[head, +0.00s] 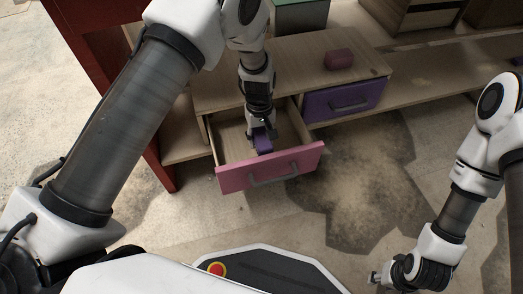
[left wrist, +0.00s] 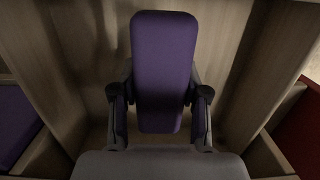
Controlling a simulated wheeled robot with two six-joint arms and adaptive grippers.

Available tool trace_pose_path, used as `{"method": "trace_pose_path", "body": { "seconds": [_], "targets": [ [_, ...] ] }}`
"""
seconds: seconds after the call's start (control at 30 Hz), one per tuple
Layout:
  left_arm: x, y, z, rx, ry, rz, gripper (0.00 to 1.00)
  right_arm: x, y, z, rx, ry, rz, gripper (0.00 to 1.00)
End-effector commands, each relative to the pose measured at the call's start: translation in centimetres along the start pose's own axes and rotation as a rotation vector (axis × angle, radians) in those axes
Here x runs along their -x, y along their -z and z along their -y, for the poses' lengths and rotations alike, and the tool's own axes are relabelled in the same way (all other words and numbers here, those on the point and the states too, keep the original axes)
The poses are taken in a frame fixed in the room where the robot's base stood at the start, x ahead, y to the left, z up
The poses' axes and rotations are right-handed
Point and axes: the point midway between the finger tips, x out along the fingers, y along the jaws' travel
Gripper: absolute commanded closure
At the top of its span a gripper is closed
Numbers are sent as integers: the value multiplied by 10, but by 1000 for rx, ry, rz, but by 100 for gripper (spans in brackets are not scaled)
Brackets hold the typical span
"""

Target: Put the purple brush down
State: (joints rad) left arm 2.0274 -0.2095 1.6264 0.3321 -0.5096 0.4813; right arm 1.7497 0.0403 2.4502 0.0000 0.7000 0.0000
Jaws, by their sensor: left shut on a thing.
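The purple brush (head: 263,143) is in my left gripper (head: 262,130), which reaches down into the open pink-fronted drawer (head: 270,168). In the left wrist view the brush (left wrist: 164,70) stands between the two fingers of my left gripper (left wrist: 160,110), and they are shut on it. Wooden drawer walls show on both sides of it. I cannot tell whether the brush touches the drawer floor. My right gripper (head: 374,277) is low at the bottom right, away from the drawer; its fingers are too small to judge.
A closed purple drawer (head: 345,99) is beside the open one. A dark red block (head: 339,59) lies on the wooden cabinet top (head: 295,62). A green-grey box (head: 300,14) stands behind. A red panel (head: 100,60) borders the left. The floor in front is clear.

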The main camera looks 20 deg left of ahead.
Motion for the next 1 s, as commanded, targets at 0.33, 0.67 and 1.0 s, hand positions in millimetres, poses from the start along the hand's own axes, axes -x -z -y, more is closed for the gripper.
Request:
{"method": "trace_pose_path", "body": {
  "seconds": [0.33, 0.67, 1.0],
  "targets": [
    [-47, 6, -1, -2, -1, -2, 100, -27, 1, 0, -3, 0, -3, 60],
    [-48, 6, -1, -2, -1, -1, 30, -26, 1, 0, -3, 0, -3, 60],
    [-46, 6, -1, -2, -1, -2, 30, -26, 1, 0, -3, 0, -3, 60]
  ]
}}
